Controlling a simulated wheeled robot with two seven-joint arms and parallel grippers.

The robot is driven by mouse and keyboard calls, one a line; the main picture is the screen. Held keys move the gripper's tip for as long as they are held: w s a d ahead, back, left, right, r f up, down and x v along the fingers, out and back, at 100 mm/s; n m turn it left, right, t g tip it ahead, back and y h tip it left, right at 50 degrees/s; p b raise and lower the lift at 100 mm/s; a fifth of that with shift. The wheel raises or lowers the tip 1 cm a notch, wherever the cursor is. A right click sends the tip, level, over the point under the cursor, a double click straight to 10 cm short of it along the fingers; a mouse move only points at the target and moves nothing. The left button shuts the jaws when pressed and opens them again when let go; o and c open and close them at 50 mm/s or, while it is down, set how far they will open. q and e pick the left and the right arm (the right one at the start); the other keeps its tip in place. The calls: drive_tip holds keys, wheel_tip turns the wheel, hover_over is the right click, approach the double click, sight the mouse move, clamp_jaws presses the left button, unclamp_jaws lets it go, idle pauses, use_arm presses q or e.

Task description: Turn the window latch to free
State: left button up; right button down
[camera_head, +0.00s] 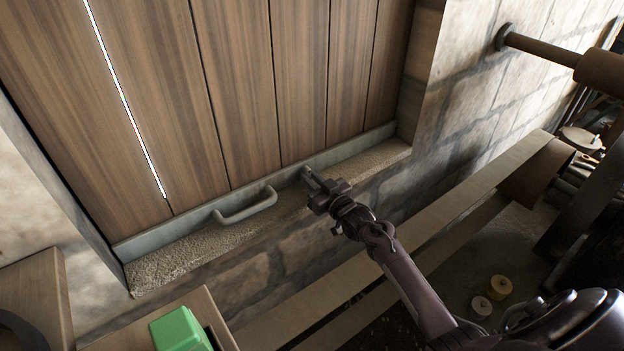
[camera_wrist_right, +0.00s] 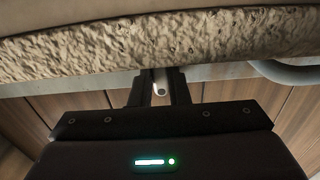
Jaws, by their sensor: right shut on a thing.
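The wooden plank shutter of the window (camera_head: 245,90) has a grey frame rail along its bottom. The small metal latch (camera_head: 308,174) sits on this rail, right of a grey bar handle (camera_head: 247,206). My right gripper (camera_head: 318,189) reaches the latch from the lower right and is shut on it. In the right wrist view, the pale latch end (camera_wrist_right: 160,88) shows between the two dark fingers of my right gripper (camera_wrist_right: 160,92). The fingers hide part of the latch, so its exact angle is hard to tell. My left gripper is not in view.
A rough stone sill (camera_head: 190,250) runs just below the rail, close to my right gripper; it fills the top of the wrist view (camera_wrist_right: 150,45). The handle also shows there at the right (camera_wrist_right: 285,73). A green block (camera_head: 180,330) lies at the lower left. Wooden beams (camera_head: 480,190) run along the wall.

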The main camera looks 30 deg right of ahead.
drive_tip(key=shift+f, duration=0.1)
drive_tip(key=c, duration=1.6)
unclamp_jaws()
drive_tip(key=shift+c, duration=0.2)
drive_tip(key=s+d, duration=0.1)
drive_tip(key=s, duration=0.7)
drive_tip(key=shift+b, duration=0.3)
